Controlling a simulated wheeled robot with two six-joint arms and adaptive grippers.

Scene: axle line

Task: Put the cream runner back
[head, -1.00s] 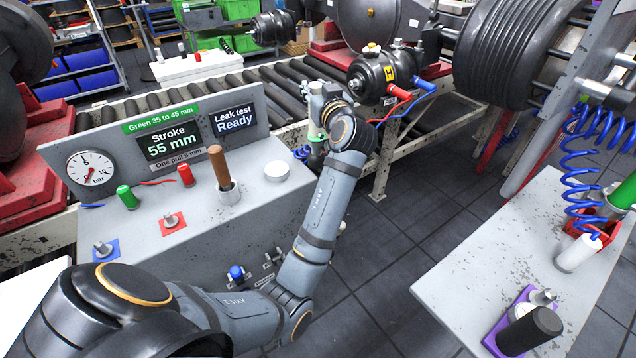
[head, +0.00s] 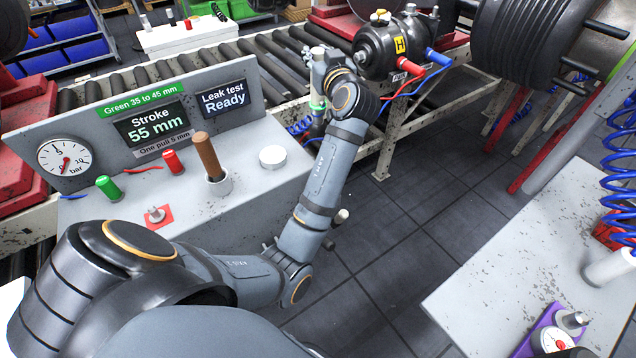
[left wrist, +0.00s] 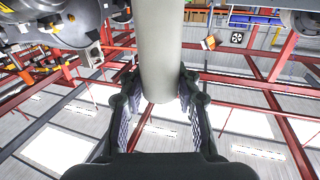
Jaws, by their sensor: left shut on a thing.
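My left gripper (left wrist: 160,88) is shut on a pale cream-grey cylinder, which looks like the cream runner (left wrist: 158,45). The cylinder runs between the two fingers and past them out of the top of the left wrist view. In the head view my left gripper (head: 319,82) is small and partly hidden by my wrist. It is in front of the roller conveyor, and a small pale green-cream part (head: 317,103) shows beside it. My right gripper is out of view.
A grey test bench (head: 110,211) with a display panel (head: 155,127) and dial gauge (head: 64,157) stands left. The roller conveyor (head: 245,78) and a black tank (head: 393,48) lie behind. Another bench (head: 520,255) is right, with a blue coiled hose (head: 618,190). Open floor lies between.

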